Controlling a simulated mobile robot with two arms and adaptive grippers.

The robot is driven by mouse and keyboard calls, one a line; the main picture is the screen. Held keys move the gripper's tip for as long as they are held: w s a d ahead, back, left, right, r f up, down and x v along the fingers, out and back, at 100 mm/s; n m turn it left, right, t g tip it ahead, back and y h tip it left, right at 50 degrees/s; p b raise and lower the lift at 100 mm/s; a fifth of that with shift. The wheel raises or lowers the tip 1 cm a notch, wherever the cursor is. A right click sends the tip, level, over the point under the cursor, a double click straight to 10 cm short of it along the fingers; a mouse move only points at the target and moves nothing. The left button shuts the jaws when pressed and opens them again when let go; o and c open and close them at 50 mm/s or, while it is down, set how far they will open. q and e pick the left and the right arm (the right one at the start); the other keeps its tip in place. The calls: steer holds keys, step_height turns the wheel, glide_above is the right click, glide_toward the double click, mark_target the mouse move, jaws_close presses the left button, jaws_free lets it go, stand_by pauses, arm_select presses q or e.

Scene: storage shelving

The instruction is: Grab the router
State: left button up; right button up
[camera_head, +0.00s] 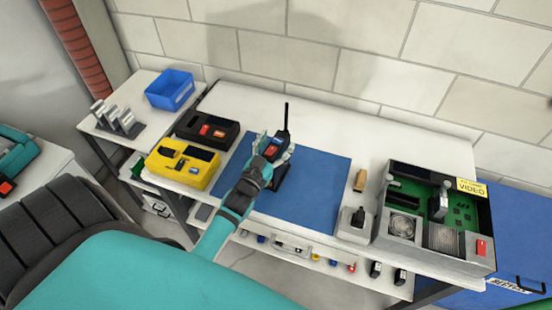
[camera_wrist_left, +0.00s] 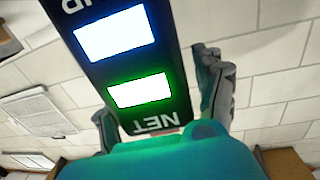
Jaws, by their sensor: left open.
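The router (camera_head: 283,136), a dark upright device with a black antenna, stands in a dark stand on the blue mat (camera_head: 320,185) in the head view. In the left wrist view the router (camera_wrist_left: 125,65) shows close up as a black face with a white and a green lit panel and the letters NET. My left gripper (camera_head: 270,147) is open at the router, with its fingers to either side of the black face. Whether they touch it I cannot tell. The gripper partly hides the router's lower part. My right gripper is not in view.
Left of the mat lie a yellow case (camera_head: 183,165) and a black case (camera_head: 207,130). A blue bin (camera_head: 170,89) stands behind on a side table. To the right are a small grey device (camera_head: 353,225) and an open green circuit-board unit (camera_head: 455,215). The bench behind the mat is clear.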

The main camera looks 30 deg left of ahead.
arm_select(q)
steer(key=shift+w, duration=0.2)
steer(key=shift+s, duration=0.1)
steer(key=shift+c, duration=1.1)
jaws_close()
steer(key=shift+r, duration=0.1)
